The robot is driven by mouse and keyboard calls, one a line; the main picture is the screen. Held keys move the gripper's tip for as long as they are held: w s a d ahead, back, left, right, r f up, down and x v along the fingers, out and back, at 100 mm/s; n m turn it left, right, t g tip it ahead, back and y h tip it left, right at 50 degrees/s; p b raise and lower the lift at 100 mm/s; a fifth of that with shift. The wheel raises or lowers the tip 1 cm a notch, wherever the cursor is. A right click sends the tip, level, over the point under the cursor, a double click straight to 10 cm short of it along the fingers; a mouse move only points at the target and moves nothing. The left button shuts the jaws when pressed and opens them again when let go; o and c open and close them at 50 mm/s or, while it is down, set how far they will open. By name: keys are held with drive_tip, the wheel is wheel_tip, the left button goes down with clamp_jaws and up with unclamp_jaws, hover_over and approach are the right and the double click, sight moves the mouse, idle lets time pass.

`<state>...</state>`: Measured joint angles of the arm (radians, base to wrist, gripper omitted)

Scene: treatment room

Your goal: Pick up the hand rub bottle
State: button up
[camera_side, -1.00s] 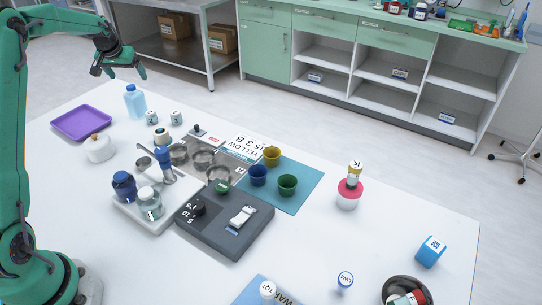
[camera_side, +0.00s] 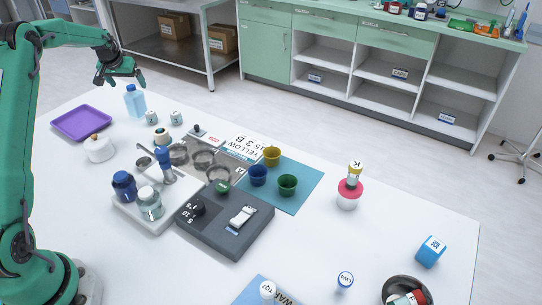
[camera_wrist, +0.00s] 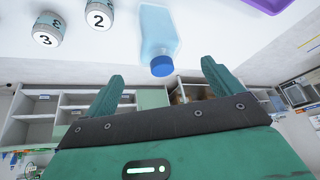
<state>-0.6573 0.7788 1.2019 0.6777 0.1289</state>
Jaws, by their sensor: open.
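The pale blue translucent bottle (camera_side: 135,102), which looks like the hand rub bottle, stands upright on the white table near its far left edge. In the wrist view the bottle (camera_wrist: 160,30) is ahead of the jaws, its darker blue cap pointing toward my gripper. My gripper (camera_side: 124,80) is open and empty, just above the bottle and slightly left of it in the side view. In the wrist view the gripper (camera_wrist: 163,76) has its fingers spread, with the cap lying between them in the picture. No contact with the bottle shows.
A purple tray (camera_side: 82,123) and a white lidded pot (camera_side: 99,149) are left of the bottle. Two small numbered jars (camera_wrist: 73,24) stand close to it. A white stand (camera_side: 150,210) with bottles and a grey device (camera_side: 222,240) are nearer. Bare table (camera_side: 350,245) lies at right.

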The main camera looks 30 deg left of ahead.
sight(131, 87)
drive_tip(key=shift+f, duration=0.1)
drive_tip(key=shift+x, duration=2.5)
drive_tip(key=shift+w, duration=0.1)
drive_tip(key=c, duration=1.9)
